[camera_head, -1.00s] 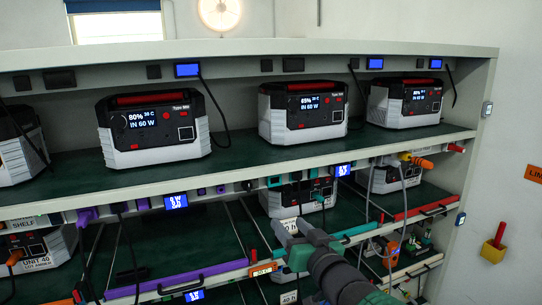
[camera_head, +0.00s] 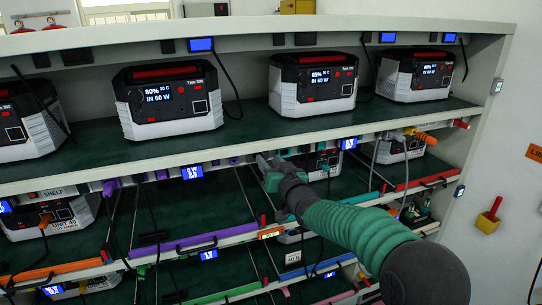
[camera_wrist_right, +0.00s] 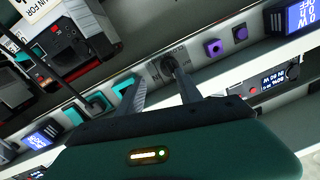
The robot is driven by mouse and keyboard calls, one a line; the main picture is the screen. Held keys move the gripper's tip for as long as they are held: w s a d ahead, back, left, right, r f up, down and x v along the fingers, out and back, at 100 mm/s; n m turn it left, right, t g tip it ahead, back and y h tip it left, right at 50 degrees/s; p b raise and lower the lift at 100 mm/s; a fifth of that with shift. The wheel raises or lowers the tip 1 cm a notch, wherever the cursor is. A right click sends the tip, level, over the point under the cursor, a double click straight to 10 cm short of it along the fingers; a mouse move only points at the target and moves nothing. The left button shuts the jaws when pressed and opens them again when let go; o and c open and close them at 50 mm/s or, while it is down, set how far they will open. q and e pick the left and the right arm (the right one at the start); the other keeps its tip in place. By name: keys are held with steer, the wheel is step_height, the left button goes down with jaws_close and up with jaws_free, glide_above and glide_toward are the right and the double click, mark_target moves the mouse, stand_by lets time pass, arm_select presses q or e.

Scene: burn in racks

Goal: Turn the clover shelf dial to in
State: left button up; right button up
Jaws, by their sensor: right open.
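A dark round dial (camera_wrist_right: 167,64) on a pale plate sits on the shelf's front rail in the right wrist view. Its setting and label are too small to read, and no clover mark can be made out. My right gripper (camera_wrist_right: 157,72) is open with its fingertips at the dial, one tip overlapping its edge; I cannot tell whether they touch. In the head view my right gripper (camera_head: 267,162) reaches the rail under the upper shelf and hides the dial there. My left gripper is in neither current view.
Power units stand on the upper shelf (camera_head: 240,120), and more sit below. Teal sockets (camera_wrist_right: 95,103) and a purple socket (camera_wrist_right: 212,47) flank the dial on the rail. A blue display (camera_head: 192,172) is left of the gripper. Dark cables hang near the rail.

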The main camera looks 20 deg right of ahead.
steer(key=shift+a+r, duration=0.25)
steer(key=shift+a, duration=0.3)
steer(key=shift+a+r, duration=0.25)
steer(key=shift+a, duration=0.3)
steer(key=shift+w+a, duration=0.15)
steer(key=shift+a, duration=0.05)
steer(key=shift+c, duration=1.3)
steer(key=shift+w+a+f, duration=0.1)
steer(key=shift+w+f, duration=0.1)
steer(key=shift+w, duration=0.1)
steer(key=shift+c, duration=2.3)
steer(key=shift+f, duration=0.1)
steer(key=shift+c, duration=1.4)
steer(key=shift+d+f, duration=0.15)
steer(key=shift+d, duration=0.35)
jaws_close()
arm_select(q)
steer(key=shift+w+a+f, duration=0.15)
steer(key=shift+a, duration=0.3)
steer(key=shift+w+a+f, duration=0.1)
steer(key=shift+a+f, duration=0.05)
steer(key=shift+a, duration=0.3)
arm_select(e)
steer(key=shift+a, duration=0.25)
